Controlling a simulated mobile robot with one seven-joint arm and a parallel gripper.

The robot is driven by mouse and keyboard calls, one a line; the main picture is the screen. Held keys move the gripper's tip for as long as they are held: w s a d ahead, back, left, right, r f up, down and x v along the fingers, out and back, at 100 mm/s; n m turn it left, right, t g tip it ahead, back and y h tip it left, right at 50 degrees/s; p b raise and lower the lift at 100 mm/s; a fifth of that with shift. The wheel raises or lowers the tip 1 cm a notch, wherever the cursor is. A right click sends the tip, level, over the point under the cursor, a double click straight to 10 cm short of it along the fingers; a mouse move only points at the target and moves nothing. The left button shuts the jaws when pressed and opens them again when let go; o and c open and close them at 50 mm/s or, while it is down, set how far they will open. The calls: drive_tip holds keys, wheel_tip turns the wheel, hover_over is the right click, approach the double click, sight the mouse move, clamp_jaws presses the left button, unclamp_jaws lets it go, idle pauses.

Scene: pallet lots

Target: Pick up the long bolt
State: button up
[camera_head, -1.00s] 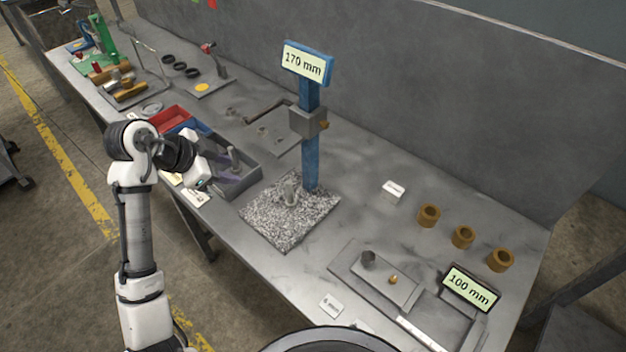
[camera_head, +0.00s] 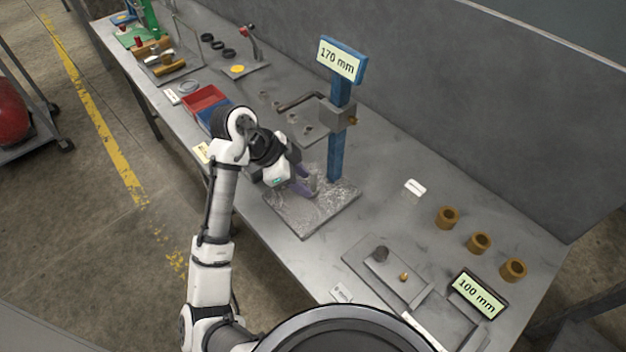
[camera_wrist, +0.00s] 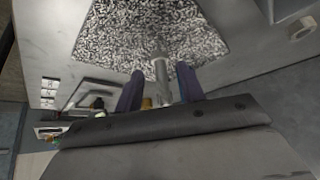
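A grey metal bolt (camera_head: 313,184) stands upright on the speckled stone plate (camera_head: 340,205) at the foot of the blue gauge post. In the wrist view the bolt (camera_wrist: 161,78) shows between the two purple fingers, against the speckled plate (camera_wrist: 110,30). My gripper (camera_head: 304,183) is at the plate with its fingers beside the bolt. In the wrist view my gripper (camera_wrist: 160,86) is open, with a narrow gap seen on each side of the shaft. The bolt's lower end is hidden behind the gripper body in the wrist view.
The blue post (camera_head: 337,150) with its "170 mm" sign (camera_head: 340,62) rises close beside the bolt. Red (camera_head: 206,99) and blue bins stand left. Brown bushings (camera_head: 447,217) and a "100 mm" display (camera_head: 474,293) are at right.

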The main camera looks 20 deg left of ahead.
drive_tip(key=shift+w+d+r, duration=0.1)
drive_tip(key=shift+w+d, duration=0.05)
drive_tip(key=shift+d, duration=0.3)
drive_tip(key=shift+w+d+r, duration=0.1)
drive_tip(key=shift+w+d, duration=0.05)
drive_tip(key=shift+d, duration=0.25)
drive_tip(key=shift+w+d+f+p, duration=0.15)
drive_tip(key=shift+d+f+p, duration=0.1)
drive_tip(key=shift+p, duration=0.15)
drive_tip(key=shift+d+f, duration=0.15)
drive_tip(key=shift+f, duration=0.25)
clamp_jaws()
drive_tip(key=shift+w+r+b, duration=0.1)
drive_tip(key=shift+b, duration=0.25)
